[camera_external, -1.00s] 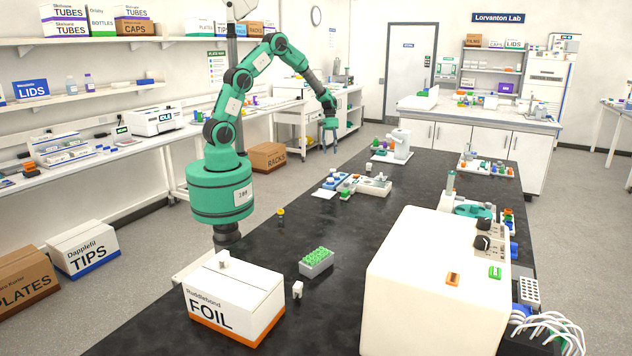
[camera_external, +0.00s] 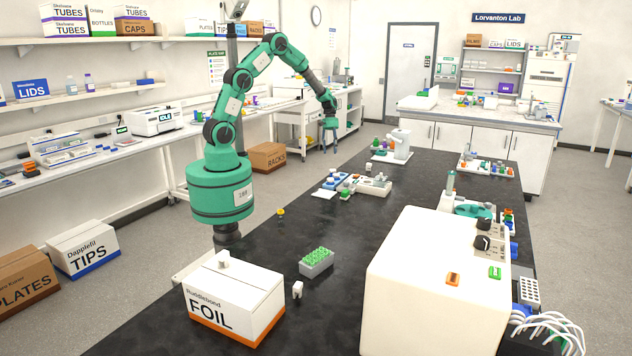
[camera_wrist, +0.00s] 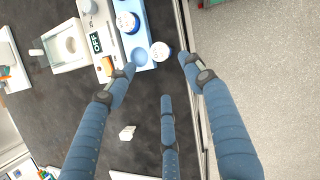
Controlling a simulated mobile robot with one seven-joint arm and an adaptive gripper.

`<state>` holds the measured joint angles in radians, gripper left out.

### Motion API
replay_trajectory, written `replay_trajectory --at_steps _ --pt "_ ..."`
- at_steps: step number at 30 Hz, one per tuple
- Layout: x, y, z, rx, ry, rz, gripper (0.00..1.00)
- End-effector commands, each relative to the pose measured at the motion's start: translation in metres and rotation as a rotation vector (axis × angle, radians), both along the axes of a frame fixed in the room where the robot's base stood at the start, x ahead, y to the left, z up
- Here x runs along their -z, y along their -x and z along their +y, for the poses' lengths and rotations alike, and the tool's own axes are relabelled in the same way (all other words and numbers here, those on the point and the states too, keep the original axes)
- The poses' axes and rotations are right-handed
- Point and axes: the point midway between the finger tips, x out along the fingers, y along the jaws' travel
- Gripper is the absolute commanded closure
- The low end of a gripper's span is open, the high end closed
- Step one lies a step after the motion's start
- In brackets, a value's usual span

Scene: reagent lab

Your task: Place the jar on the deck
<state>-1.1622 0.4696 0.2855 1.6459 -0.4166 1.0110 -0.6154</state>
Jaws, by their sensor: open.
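A jar with a round white lid and dark blue edge (camera_wrist: 160,51) is in the wrist view, at the edge of a light blue deck (camera_wrist: 124,45). I cannot tell whether it rests on the bench or on the deck's edge. A similar jar (camera_wrist: 127,21) sits on the deck, and an empty round recess shows beside the first jar. My gripper (camera_wrist: 160,70) has its three blue fingers spread, two tips on either side of the jar, apart from it. In the external view my gripper (camera_external: 330,147) is small, over the bench's far left edge; the jar is not clear there.
A white device with an OFF display (camera_wrist: 96,42) adjoins the deck. A small white item (camera_wrist: 127,132) lies on the dark bench. A green-topped rack (camera_external: 317,262), a FOIL box (camera_external: 232,300) and a large white machine (camera_external: 420,285) stand nearer the external camera. Bench between is mostly clear.

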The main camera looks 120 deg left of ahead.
Motion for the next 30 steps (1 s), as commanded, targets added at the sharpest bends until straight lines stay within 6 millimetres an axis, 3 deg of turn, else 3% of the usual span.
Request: replay_trajectory --at_steps 5,11,21,30 --pt "-0.012 -0.009 -0.009 0.031 -0.017 -0.005 0.48" --pt "-0.05 -0.036 -0.042 0.147 -0.073 -0.019 0.48" --pt "-0.144 -0.089 -0.151 0.476 -0.224 -0.069 0.48" --pt "-0.214 -0.106 -0.258 0.775 -0.364 -0.129 0.48"
